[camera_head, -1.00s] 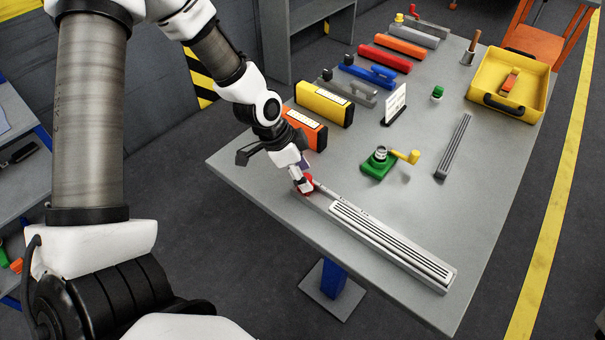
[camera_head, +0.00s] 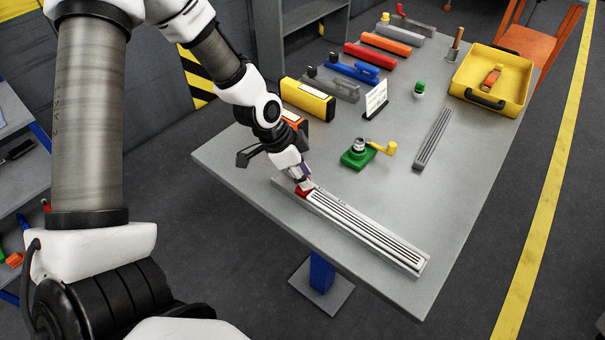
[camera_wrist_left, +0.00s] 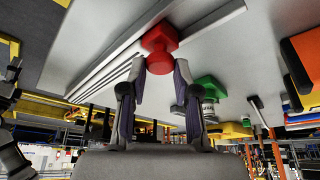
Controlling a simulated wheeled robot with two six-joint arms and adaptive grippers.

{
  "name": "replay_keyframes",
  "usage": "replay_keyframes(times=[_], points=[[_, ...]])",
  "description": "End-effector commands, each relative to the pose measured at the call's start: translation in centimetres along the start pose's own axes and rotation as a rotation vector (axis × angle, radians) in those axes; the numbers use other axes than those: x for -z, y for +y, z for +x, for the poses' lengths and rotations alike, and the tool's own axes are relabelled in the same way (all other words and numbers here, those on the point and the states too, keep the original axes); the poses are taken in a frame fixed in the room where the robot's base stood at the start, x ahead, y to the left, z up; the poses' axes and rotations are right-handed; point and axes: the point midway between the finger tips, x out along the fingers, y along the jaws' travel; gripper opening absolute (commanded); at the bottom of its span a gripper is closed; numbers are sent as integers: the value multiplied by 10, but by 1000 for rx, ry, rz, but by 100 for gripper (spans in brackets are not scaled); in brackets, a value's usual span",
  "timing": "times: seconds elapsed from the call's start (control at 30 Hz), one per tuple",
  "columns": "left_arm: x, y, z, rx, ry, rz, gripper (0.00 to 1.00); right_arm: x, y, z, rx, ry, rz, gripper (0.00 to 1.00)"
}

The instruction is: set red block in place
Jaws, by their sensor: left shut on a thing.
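My left gripper (camera_head: 301,184) is shut on the red block (camera_head: 302,192) at the left part of a long light-grey bed on the table. The block sits at or very near the left end of the slotted dark-striped strip (camera_head: 365,229) that runs along the bed. In the left wrist view the red block (camera_wrist_left: 160,40) is between the two fingertips (camera_wrist_left: 160,66), over the pale bed (camera_wrist_left: 200,22). The fingers hide part of the block in the head view, and I cannot tell whether it is fully seated. My right gripper is out of view.
A green-based fixture with a yellow handle (camera_head: 392,147) stands behind the bed. A loose slotted bar (camera_head: 432,139), a yellow tray (camera_head: 525,78), a white sign (camera_head: 376,98) and a yellow box (camera_head: 307,97) are farther back. Bare tabletop (camera_head: 420,205) lies right of the bed.

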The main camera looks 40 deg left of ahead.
Motion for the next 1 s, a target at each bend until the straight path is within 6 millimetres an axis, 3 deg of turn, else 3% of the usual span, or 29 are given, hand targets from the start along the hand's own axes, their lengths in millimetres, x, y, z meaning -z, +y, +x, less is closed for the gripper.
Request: replay_keyframes(times=[0.1, 0.13, 0.2, 0.67, 0.83, 1.0], points=[[-4, 4, 3, -14, -9, -2, 0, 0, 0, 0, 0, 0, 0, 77], [-4, 5, 3, -15, -10, -2, 34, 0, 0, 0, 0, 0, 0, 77], [-4, 5, 3, -15, -10, -2, 56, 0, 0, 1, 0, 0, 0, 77], [-1, 3, -9, -12, 0, 0, 56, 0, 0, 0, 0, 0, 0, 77], [0, 1, -35, -4, 1, 0, 56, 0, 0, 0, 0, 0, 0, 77], [1, 1, -84, -5, 1, -1, 56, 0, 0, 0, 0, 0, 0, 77]])
